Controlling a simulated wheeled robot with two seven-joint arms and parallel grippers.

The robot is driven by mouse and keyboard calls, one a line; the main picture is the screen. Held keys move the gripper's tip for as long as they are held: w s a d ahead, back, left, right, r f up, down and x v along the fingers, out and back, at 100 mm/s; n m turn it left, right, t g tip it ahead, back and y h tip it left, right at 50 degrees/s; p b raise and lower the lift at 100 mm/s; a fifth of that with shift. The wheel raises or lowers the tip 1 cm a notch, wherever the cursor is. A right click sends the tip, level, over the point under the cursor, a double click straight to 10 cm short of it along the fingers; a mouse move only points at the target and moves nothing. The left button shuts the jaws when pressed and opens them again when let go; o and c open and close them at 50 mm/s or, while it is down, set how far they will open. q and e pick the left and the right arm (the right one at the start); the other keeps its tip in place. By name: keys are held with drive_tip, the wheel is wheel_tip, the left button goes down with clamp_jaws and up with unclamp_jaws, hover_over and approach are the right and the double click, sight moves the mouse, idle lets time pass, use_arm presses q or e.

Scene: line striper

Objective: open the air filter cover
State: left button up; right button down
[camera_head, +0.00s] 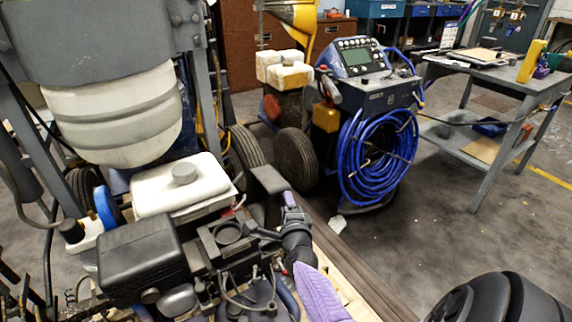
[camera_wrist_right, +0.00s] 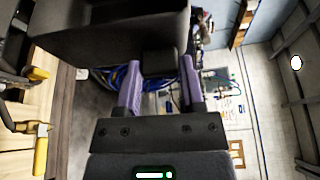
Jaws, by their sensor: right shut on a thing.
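The dark air filter cover (camera_head: 268,179) shows at the right side of the engine, above the dark engine parts and tilted. It appears as a large dark box shape at the top of the right wrist view (camera_wrist_right: 100,38). My right gripper (camera_head: 287,203) reaches it from the lower right. In the right wrist view the purple fingers (camera_wrist_right: 161,68) stand on either side of a small dark tab of the cover and are shut on it. The cover's hinge and far side are hidden. My left gripper is not in view.
A black box (camera_head: 140,258) and a white tank (camera_head: 182,184) are on the engine left of the cover. A blue hose reel machine (camera_head: 375,150) stands behind. A grey workbench (camera_head: 490,75) is at right. Open floor lies between.

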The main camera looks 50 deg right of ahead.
drive_tip(key=shift+c, duration=1)
unclamp_jaws()
drive_tip(key=p+v, duration=0.3)
drive_tip(key=v, duration=0.7)
drive_tip(key=shift+p, duration=0.4)
drive_tip(key=shift+f, duration=0.1)
